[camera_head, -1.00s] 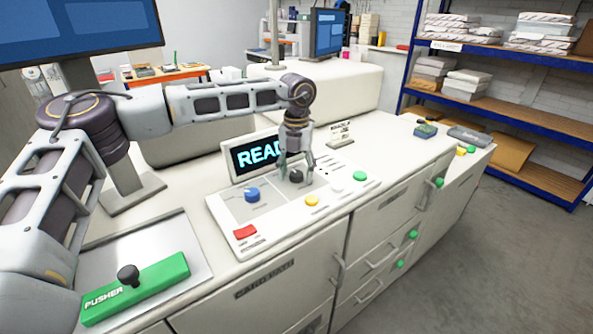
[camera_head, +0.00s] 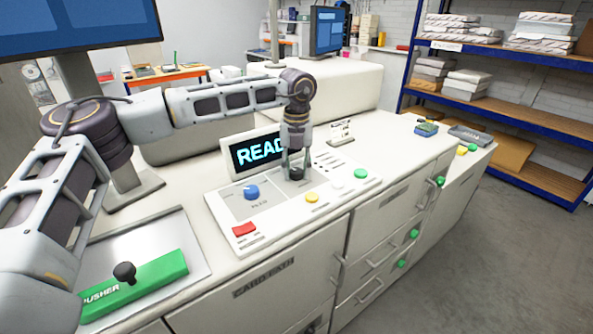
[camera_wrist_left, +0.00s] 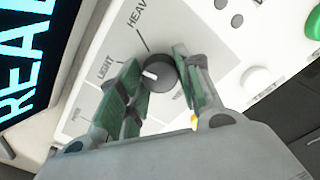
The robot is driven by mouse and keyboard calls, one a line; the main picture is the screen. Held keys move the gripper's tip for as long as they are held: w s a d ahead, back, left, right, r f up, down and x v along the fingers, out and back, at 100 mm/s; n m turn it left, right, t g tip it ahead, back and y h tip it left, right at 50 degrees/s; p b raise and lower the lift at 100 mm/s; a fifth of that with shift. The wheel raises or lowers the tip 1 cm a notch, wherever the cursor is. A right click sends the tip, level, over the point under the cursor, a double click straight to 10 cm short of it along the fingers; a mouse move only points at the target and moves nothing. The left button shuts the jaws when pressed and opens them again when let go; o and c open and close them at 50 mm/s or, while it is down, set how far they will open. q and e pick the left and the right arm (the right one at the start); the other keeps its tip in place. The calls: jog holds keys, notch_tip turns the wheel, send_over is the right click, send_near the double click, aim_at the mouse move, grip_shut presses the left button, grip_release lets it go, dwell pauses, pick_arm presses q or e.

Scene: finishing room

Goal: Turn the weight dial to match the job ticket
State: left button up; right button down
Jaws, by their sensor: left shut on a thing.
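The black weight dial (camera_head: 296,174) is on the control panel (camera_head: 270,212), in front of the lit screen. My left gripper (camera_head: 296,170) comes down on it from above and is shut on it. In the left wrist view the dial (camera_wrist_left: 163,74) sits between the two green-padded fingers (camera_wrist_left: 158,85). Its white pointer mark faces left, toward the side of the LIGHT label (camera_wrist_left: 105,68); the HEAVY label (camera_wrist_left: 137,12) is above. One finger hides part of the scale. A small card on a stand (camera_head: 341,132), possibly the job ticket, is behind the panel, too small to read. My right gripper is not in view.
The screen (camera_head: 257,154) stands close behind the gripper. A green pusher block (camera_head: 150,277) lies at the lower left.

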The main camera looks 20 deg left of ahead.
aim_at(296, 170)
pick_arm(q)
jog(key=shift+n+b, duration=0.35)
jog(key=shift+n, duration=1.05)
jog(key=shift+r, duration=0.1)
jog(key=o, duration=1.1)
jog(key=shift+c, duration=0.2)
jog(key=shift+r, duration=0.6)
notch_tip(296, 170, up, 11)
jog(key=shift+f, duration=0.15)
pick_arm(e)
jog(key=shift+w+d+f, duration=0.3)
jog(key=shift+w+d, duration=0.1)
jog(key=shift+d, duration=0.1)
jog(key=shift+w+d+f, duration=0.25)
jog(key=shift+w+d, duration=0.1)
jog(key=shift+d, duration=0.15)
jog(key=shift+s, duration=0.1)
